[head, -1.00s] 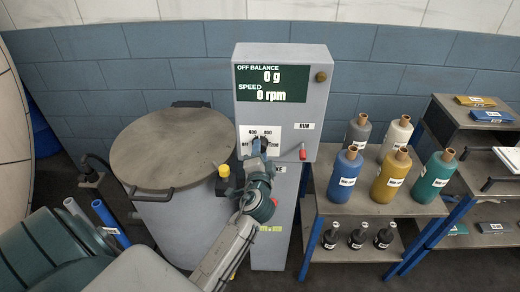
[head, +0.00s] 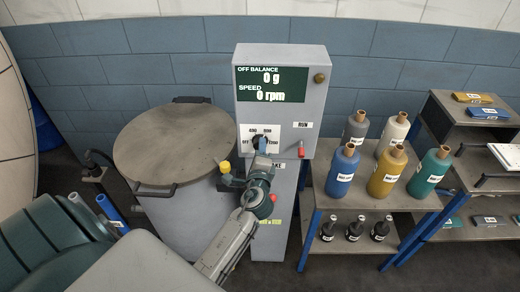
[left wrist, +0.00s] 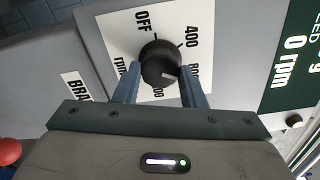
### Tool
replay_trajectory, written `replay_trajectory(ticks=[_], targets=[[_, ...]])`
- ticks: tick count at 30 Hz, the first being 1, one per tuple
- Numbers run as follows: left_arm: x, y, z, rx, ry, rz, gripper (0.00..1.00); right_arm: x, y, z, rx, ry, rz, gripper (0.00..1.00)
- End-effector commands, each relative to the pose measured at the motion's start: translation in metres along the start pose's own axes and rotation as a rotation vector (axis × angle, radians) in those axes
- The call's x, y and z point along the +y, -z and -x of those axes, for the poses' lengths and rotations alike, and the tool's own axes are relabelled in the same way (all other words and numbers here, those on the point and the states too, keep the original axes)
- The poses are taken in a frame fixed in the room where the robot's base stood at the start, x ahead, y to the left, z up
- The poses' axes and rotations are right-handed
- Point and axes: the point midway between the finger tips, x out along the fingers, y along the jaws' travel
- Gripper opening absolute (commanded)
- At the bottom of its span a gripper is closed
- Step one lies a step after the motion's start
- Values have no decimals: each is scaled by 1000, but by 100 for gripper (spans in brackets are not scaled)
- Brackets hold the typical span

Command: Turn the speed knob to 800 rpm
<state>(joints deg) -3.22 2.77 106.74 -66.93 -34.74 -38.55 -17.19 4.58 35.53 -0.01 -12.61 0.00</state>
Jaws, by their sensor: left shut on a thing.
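The speed knob (left wrist: 160,63) is a round black knob on a white dial plate (left wrist: 205,22) marked OFF, 400, 800 and rpm; part of the plate is hidden by my fingers. In the left wrist view, my left gripper (left wrist: 160,88) has its blue fingers on both sides of the knob and is shut on it. A small pale mark shows on the knob's lower right; which number it points to is unclear. In the head view, my left gripper (head: 260,149) covers much of the knob. The display (head: 271,84) on the grey cabinet reads 0 g and 0 rpm. My right gripper is not in view.
A red-tipped switch (head: 301,150) labelled RUN is right of the dial. A lidded drum (head: 170,145) stands left; a shelf with bottles (head: 341,171) stands right.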

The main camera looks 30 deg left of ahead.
Motion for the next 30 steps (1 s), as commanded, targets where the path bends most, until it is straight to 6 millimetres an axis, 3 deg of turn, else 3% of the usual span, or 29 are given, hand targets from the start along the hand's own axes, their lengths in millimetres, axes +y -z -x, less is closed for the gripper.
replay_trajectory(ticks=[14, 15, 17, 26, 30], targets=[[2, 0, 1, 1, -4, -12, 14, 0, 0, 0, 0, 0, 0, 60], [2, 0, 1, 1, -4, -12, 45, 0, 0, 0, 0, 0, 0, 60], [2, 0, 1, 1, -3, -11, 56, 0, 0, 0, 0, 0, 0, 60], [1, 0, 1, 0, -1, -11, 59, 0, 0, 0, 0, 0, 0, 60], [4, 1, 13, 1, -2, -10, 59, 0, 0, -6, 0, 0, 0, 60]])
